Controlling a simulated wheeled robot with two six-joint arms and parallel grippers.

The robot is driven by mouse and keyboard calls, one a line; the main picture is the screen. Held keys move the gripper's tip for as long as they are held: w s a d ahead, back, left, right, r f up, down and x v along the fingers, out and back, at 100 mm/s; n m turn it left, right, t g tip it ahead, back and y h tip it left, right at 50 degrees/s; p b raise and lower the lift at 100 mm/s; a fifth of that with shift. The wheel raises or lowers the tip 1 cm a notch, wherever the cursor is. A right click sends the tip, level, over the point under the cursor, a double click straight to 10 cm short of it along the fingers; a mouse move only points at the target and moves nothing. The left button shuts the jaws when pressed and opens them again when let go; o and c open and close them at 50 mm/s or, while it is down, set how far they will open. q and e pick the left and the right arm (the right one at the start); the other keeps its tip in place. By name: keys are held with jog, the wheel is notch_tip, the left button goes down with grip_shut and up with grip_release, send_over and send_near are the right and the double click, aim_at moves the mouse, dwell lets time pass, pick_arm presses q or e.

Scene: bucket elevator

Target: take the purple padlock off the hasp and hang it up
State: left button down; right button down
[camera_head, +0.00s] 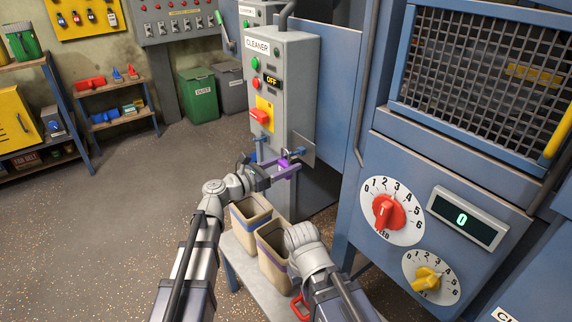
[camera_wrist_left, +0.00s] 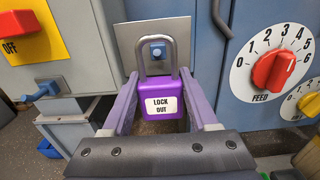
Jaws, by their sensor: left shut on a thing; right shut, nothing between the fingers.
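The purple padlock (camera_wrist_left: 165,97), labelled LOCK OUT, is upright between the two fingers of my left gripper (camera_wrist_left: 163,110), which is shut on its body. Its tall grey shackle stands up in front of a blue peg (camera_wrist_left: 158,50) on a grey plate; I cannot tell whether it loops over the peg. In the head view the padlock (camera_head: 283,162) and left gripper (camera_head: 281,168) are below the CLEANER box. A blue pin-like part (camera_wrist_left: 42,91) sits to the left in the wrist view.
The grey CLEANER box (camera_head: 295,85) has a red switch (camera_head: 259,115). Two tan bins (camera_head: 249,216) stand below on a bench. The blue machine with dials (camera_head: 388,212) is close on the right. A yellow board (camera_head: 88,15) with small coloured items hangs far left. Floor at left is clear.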

pick_arm(q)
jog(key=shift+w+d, duration=0.15)
jog(key=shift+x, duration=1.5)
jog(key=shift+f+b, duration=0.2)
jog(key=shift+b, duration=0.1)
jog(key=shift+f+b, duration=0.35)
jog(key=shift+f, duration=0.25)
jog(key=shift+d, duration=0.1)
